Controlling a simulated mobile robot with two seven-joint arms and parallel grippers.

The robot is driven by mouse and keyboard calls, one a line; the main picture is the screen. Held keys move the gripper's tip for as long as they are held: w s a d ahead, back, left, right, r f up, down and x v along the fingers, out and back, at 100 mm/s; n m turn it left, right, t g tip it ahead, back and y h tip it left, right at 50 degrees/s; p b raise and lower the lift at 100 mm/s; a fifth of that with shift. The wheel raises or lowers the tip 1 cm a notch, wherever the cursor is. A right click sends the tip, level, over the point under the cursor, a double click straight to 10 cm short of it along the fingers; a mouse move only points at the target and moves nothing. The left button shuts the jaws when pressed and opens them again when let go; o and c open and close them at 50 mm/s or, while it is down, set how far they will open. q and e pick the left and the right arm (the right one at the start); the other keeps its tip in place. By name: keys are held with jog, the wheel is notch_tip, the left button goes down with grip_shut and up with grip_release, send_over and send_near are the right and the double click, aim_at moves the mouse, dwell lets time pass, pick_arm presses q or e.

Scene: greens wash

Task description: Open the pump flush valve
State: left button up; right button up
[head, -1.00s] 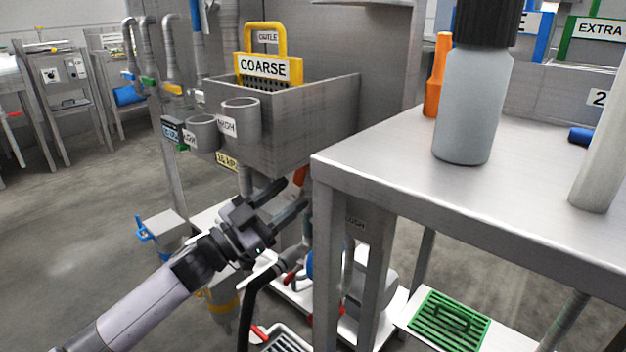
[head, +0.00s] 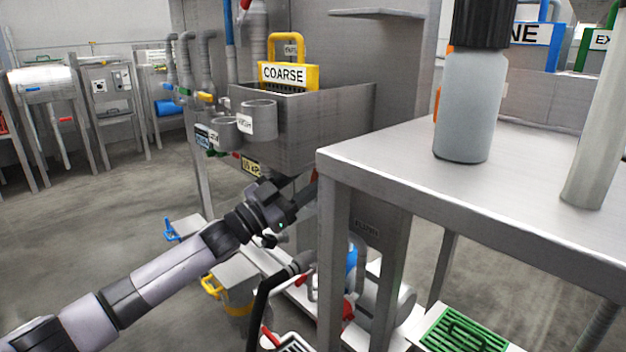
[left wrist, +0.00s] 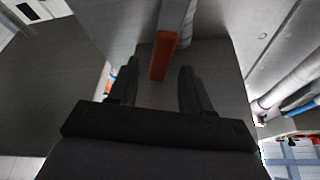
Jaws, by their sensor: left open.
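My left gripper (head: 298,193) reaches in from the left, below the grey sink and beside the table's near corner. In the left wrist view its two dark fingers (left wrist: 158,82) are apart with nothing held between them. An orange-red lever (left wrist: 163,57) shows ahead of the fingers, about between their tips and apart from them. In the head view only a sliver of this lever (head: 314,177) shows; the table corner hides the rest. A small label (head: 367,228), probably reading FLUSH, is on the panel behind the table leg. I cannot tell for sure that the lever is the flush valve's handle. My right gripper is out of view.
The steel table (head: 400,150) on the right carries a grey bottle (head: 470,110) and stands close to my gripper. A pump (head: 390,302), black hose (head: 262,308) and red handles lie below. Open floor is at left.

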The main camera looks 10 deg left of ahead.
pick_arm(q)
jog(key=shift+x, duration=1.15)
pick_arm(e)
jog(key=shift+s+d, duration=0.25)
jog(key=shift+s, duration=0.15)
pick_arm(q)
grip_shut()
jog(key=n+p, duration=0.1)
jog(key=n, duration=0.1)
jog(key=w+a+n+t+y+p, duration=0.1)
jog(key=n+p, duration=0.1)
jog(key=a+n+t+y+p, duration=0.1)
jog(key=shift+w+a+r+n, duration=0.15)
jog(key=shift+w+r+n, duration=0.1)
jog(key=shift+r+n, duration=0.15)
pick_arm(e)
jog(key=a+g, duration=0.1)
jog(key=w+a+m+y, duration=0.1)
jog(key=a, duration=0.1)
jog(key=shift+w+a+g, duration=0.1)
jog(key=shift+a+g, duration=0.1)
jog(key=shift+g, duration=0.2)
